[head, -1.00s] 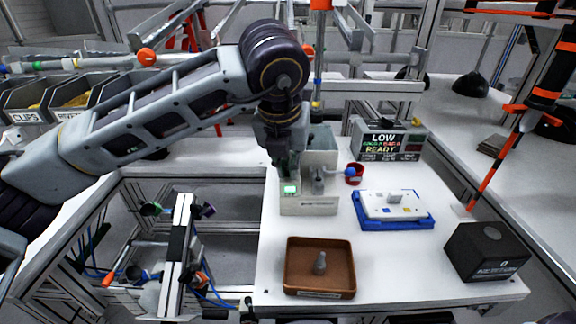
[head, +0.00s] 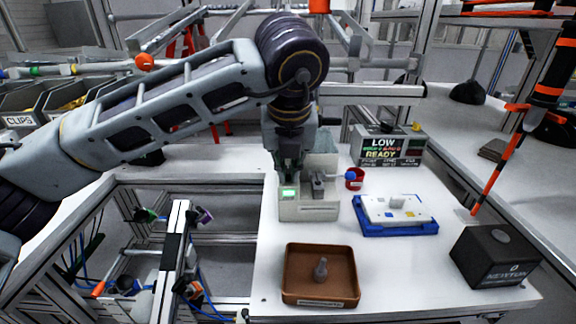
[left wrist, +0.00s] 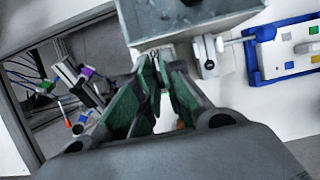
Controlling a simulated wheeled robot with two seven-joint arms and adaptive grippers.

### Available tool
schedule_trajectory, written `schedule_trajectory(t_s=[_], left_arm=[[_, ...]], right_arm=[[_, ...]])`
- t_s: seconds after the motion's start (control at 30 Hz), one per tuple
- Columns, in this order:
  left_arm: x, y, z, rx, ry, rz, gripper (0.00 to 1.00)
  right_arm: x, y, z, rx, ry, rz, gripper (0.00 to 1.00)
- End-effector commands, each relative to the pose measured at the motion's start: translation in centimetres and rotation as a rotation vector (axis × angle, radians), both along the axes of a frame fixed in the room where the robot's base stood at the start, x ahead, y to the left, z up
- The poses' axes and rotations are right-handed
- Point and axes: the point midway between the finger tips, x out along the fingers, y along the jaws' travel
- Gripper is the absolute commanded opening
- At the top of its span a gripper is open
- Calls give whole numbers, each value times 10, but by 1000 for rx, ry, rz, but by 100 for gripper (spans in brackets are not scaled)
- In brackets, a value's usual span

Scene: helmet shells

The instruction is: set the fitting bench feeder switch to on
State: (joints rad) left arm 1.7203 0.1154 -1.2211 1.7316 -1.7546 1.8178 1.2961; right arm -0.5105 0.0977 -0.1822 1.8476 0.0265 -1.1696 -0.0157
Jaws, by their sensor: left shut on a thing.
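The feeder (head: 310,210) is a pale box on the white bench, with a small lit green panel on its front left and a grey knob beside it. My left gripper (head: 288,178) points down over the feeder's left side, just above the green panel. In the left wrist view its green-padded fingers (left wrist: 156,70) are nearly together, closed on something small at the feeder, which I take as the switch. The fingers and the feeder's metal hopper (left wrist: 190,18) hide most of it, so its position cannot be read. My right gripper is not in view.
A brown tray (head: 290,290) with a grey piece stands in front. A blue tray (head: 400,232) with a white plate, a red cup (head: 355,184) and a black box (head: 488,262) are at the right. A sign reading LOW, READY (head: 386,146) stands behind.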

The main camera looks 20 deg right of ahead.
Motion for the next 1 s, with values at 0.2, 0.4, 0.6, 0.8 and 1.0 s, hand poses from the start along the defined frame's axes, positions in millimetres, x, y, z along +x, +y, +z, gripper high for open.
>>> schedule_trajectory(t_s=[0.2, 0.4, 0.6, 0.8, 1.0], left_arm=[[1, 0, 2, -4, -3, 5, 0], [1, 0, 2, -4, -3, 4, 16], [1, 0, 1, -2, -2, 3, 19], [0, 0, 2, -1, -1, 2, 19], [-4, 1, 11, 0, -2, 2, 19]], right_arm=[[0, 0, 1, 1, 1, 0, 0], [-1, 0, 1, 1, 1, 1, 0], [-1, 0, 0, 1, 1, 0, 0], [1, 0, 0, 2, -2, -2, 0], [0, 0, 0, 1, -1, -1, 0]])
